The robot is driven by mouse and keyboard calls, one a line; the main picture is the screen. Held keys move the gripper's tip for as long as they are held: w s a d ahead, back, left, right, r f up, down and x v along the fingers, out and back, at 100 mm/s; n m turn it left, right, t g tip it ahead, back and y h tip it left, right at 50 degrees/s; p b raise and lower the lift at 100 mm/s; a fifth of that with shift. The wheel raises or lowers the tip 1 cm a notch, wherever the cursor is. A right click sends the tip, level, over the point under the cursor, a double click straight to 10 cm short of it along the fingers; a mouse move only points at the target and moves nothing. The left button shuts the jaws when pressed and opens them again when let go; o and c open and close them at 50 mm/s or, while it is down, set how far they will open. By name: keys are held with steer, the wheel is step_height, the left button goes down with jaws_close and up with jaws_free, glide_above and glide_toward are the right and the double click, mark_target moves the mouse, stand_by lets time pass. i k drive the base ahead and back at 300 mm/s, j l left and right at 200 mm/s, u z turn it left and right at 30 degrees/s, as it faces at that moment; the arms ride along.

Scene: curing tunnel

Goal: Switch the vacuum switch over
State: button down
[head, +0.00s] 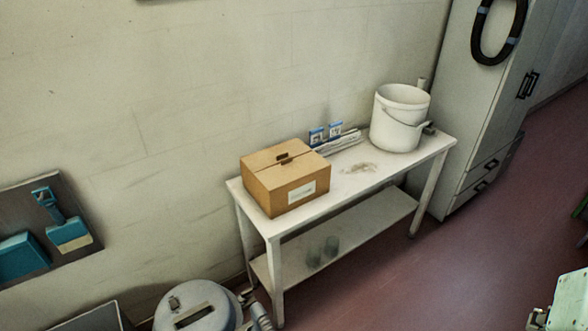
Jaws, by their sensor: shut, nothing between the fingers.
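I cannot make out a vacuum switch for certain in the head view. A grey round-topped unit (205,300) with a dark slot and a small fitting on its lid stands at the bottom edge, cut off by the frame. It may be a vacuum cleaner, but no switch on it can be told. My gripper is not in view.
A white table (350,192) with a lower shelf stands against the wall. It bears a cardboard box (285,178), small blue-and-white items (318,136) and a white bucket (400,118). A grey cabinet (478,120) stands right. Blue tools (62,222) hang left.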

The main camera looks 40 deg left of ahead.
mark_target(174, 304)
steer(key=u, duration=2.65)
steer(key=l+u, duration=0.15)
steer(key=l, duration=0.15)
steer(key=i, duration=0.5)
steer(key=l+u, duration=0.1)
steer(key=l, duration=0.15)
steer(key=k+l+u, duration=0.15)
steer(key=l, duration=0.15)
steer(key=k+l+u, duration=0.15)
steer(key=k+l+z, duration=0.1)
steer(key=l, duration=0.25)
steer(key=k, duration=0.05)
